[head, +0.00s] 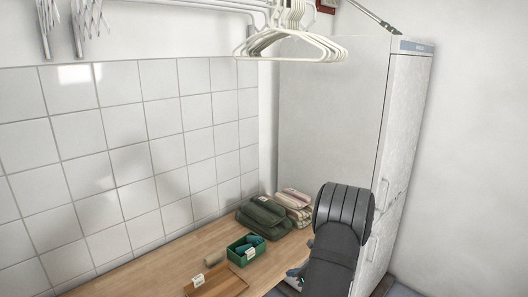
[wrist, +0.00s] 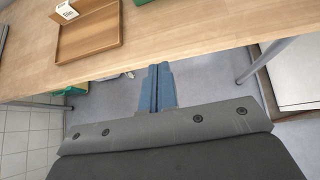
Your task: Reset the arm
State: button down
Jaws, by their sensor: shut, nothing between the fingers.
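My gripper (wrist: 158,70) shows in the wrist view with its two blue-grey fingers pressed together and nothing between them. It is out over the floor, in front of the near edge of the wooden table (wrist: 190,30).
On the table are a wooden tray (head: 222,284) with a label card, a green box (head: 236,249) holding a dark teal item, a dark green folded bundle (head: 263,217) and a striped bundle (head: 294,204). A tall white cabinet (head: 400,130) stands right. White hangers (head: 290,45) hang above.

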jog(key=shift+s+a+f+t+y, duration=0.1)
jog(key=shift+s+f+t+y, duration=0.15)
jog(key=shift+f+t+y, duration=0.45)
jog(key=shift+s+a+f+t+y, duration=0.1)
jog(key=shift+s+f+t+y, duration=0.2)
jog(key=shift+f, duration=0.65)
jog(key=shift+s+f+t+y, duration=0.2)
jog(key=shift+f+t+y, duration=0.2)
jog(key=shift+f+y, duration=0.35)
jog(key=shift+f, duration=0.1)
jog(key=shift+h, duration=0.25)
jog(key=w+d+r+g+h, duration=0.1)
jog(key=w+r+g+h, duration=0.2)
jog(key=r+h, duration=0.2)
jog(key=shift+d+r, duration=0.2)
jog(key=shift+r, duration=1.4)
